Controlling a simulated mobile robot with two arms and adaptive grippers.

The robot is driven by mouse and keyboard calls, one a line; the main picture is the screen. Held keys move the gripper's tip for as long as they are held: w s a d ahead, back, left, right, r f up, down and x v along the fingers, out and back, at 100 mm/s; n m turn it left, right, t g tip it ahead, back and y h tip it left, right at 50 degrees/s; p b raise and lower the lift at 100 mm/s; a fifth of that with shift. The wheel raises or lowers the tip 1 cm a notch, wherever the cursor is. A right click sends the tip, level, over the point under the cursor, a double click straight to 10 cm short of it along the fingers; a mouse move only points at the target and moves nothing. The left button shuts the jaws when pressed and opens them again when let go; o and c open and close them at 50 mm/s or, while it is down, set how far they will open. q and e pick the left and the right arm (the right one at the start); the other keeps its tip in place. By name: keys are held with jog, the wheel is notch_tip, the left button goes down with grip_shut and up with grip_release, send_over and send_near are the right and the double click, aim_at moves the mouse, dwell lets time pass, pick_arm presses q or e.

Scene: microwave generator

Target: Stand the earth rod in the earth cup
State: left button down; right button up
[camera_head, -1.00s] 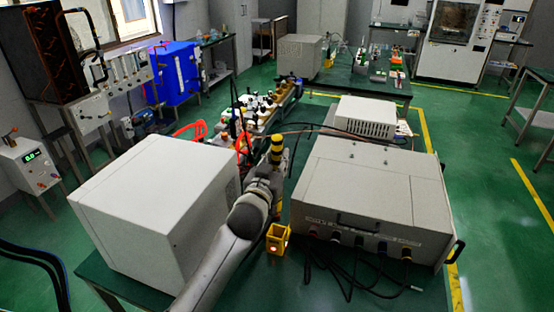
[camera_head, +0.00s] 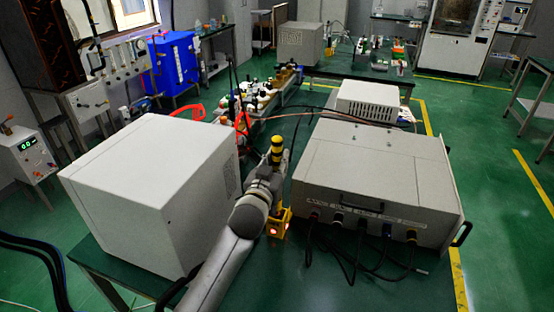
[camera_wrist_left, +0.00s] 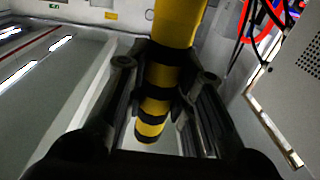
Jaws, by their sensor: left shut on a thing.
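The earth rod (camera_head: 277,152), banded yellow and black, is in my left gripper (camera_head: 268,180), which is shut on it. In the head view its top stands above the fingers, roughly upright. In the left wrist view the rod (camera_wrist_left: 165,75) runs between the two dark fingers of the gripper (camera_wrist_left: 162,88), with one rounded end showing. The earth cup (camera_head: 282,225), a yellow square holder with glowing red lights, is just below and right of the gripper in the head view, partly hidden by my arm. Whether the rod's lower end is in the cup cannot be seen. My right gripper is out of view.
A big pale cabinet (camera_head: 150,190) stands close left of the arm, and a grey generator box (camera_head: 380,185) with dark cables (camera_head: 355,255) stands close right. The gap between them is narrow. A smaller white box (camera_head: 370,105) and cluttered bench items (camera_head: 265,95) lie beyond.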

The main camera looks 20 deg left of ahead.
pick_arm(q)
jog(key=shift+f+b, duration=1.15)
jog(key=shift+f, duration=1.15)
jog(key=c, duration=1.2)
grip_release()
jog(key=shift+o, duration=0.2)
jog(key=shift+f, duration=0.1)
jog(key=shift+s, duration=0.15)
jog(key=s, duration=1.1)
jog(key=shift+s, duration=0.4)
